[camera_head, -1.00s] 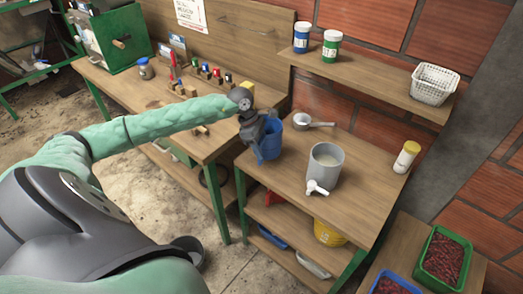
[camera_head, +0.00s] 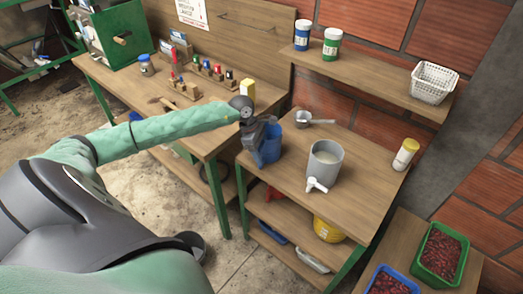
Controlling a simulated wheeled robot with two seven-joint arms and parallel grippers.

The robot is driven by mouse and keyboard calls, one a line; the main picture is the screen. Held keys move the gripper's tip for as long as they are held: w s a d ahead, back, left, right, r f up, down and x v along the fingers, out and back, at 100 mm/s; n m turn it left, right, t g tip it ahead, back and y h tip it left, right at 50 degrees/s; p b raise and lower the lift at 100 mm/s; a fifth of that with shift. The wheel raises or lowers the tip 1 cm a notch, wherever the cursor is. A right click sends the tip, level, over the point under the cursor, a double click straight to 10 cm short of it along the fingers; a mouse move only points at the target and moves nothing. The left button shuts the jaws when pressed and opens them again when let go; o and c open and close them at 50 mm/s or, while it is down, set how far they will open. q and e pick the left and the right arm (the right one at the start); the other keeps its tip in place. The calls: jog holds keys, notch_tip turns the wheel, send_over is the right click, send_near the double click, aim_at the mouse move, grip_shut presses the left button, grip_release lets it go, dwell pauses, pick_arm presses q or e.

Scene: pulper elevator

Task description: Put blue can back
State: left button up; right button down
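A blue can-like container (camera_head: 272,146) shows at the left edge of the right-hand table, partly hidden by my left gripper. My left gripper (camera_head: 258,151) reaches down against its left side, with its fingers overlapping it in the picture. The fingers are dark and small, so I cannot tell whether they are closed on it. Another blue can with a white lid (camera_head: 302,36) stands upright on the wall shelf, beside a green one (camera_head: 332,44). My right gripper is out of view.
A grey pot with a white tap (camera_head: 325,163) stands close to the right of the blue container. A metal scoop (camera_head: 311,120) lies behind it. A yellow-lidded jar (camera_head: 405,155) is farther right. The table (camera_head: 364,178) is bare between pot and jar. A white basket (camera_head: 435,82) sits on the shelf.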

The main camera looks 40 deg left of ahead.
pick_arm(q)
jog(key=shift+o, duration=0.3)
jog(key=shift+r, duration=0.1)
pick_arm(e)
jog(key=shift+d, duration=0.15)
pick_arm(q)
jog(key=shift+r, duration=0.1)
jog(key=shift+a+r, duration=0.2)
jog(key=shift+r, duration=0.05)
jog(key=b+v, duration=0.4)
jog(key=v, duration=0.7)
jog(key=shift+b, duration=0.3)
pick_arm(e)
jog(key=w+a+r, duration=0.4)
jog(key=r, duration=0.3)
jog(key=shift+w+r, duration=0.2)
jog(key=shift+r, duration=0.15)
pick_arm(q)
jog(key=shift+r, duration=0.15)
